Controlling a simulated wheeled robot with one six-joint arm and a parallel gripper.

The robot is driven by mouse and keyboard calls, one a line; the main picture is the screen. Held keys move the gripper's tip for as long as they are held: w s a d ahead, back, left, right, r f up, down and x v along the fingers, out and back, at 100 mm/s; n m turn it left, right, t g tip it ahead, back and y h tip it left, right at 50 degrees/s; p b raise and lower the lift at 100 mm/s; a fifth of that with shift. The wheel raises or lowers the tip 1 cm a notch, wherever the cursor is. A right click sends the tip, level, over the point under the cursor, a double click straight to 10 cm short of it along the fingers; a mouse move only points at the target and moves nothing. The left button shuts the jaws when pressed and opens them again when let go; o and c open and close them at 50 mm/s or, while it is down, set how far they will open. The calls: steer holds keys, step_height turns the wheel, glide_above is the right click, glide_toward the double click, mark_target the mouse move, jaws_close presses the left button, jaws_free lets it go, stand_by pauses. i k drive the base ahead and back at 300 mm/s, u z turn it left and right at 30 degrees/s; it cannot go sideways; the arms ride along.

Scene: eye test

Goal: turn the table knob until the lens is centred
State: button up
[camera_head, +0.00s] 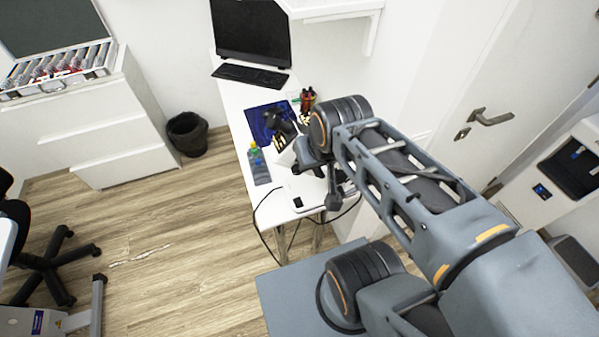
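My arm reaches from the lower right over a narrow white desk (238,98). Its end, with what looks like my gripper (282,136), is over the desk near a dark blue mat (262,112). It is small and partly hidden by my wrist, so I cannot tell whether its fingers are open or shut, or whether they touch anything. I cannot make out a table knob or a lens. At the left edge, part of a pale tabletop (5,238) on a grey stand shows, with no knob visible on it.
A black bin (188,135), white drawers (110,125) and a black wheeled chair (55,260) are to the left. Cables hang at the desk's near end. Open wooden floor lies left of the desk.

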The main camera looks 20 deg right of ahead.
mark_target(295, 170)
steer(key=z, duration=1.85)
steer(key=k, duration=0.65)
steer(key=u, duration=1.65)
